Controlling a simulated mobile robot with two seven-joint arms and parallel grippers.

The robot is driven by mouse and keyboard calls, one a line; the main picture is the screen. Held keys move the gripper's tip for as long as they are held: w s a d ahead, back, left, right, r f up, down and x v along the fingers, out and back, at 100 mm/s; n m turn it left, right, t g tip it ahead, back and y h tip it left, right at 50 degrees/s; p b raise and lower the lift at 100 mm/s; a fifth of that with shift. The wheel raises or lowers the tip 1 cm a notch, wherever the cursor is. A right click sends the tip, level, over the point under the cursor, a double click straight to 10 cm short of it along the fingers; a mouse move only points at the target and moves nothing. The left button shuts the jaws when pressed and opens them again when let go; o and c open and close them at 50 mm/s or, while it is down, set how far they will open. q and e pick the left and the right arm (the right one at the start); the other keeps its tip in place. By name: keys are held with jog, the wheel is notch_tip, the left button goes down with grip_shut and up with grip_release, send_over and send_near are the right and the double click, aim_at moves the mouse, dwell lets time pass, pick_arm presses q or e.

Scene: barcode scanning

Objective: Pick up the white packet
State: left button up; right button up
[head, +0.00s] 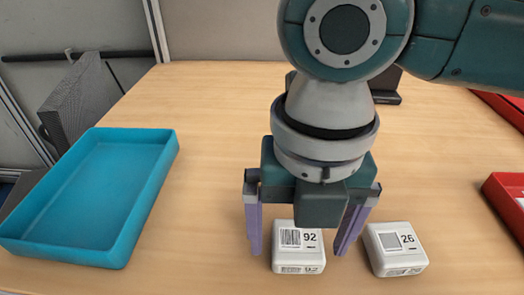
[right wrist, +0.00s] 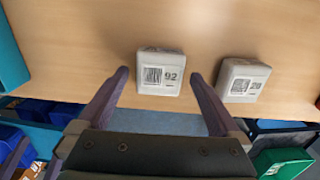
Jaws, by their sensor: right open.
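A white packet marked 92 (head: 299,262) lies on the wooden table near its front edge, label up. A second white packet marked 26 (head: 396,250) lies just to its right. My right gripper (head: 299,252) is open and empty, pointing down over packet 92, with one finger to each side of it. The right wrist view shows packet 92 (right wrist: 160,73) framed between the fingertips and packet 26 (right wrist: 243,80) outside the right finger. I cannot tell whether the tips are down to the packet's height. My left gripper does not show.
A blue tray (head: 122,262) stands empty at the left of the table. A red tray (head: 498,200) is at the right edge. A dark object (head: 386,90) stands behind my arm. Coloured bins (right wrist: 283,163) lie below the table edge. The table between tray and packets is clear.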

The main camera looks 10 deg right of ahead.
jog(key=shift+c, duration=0.2)
jog(key=c, duration=1.5)
jog(key=shift+r, duration=0.1)
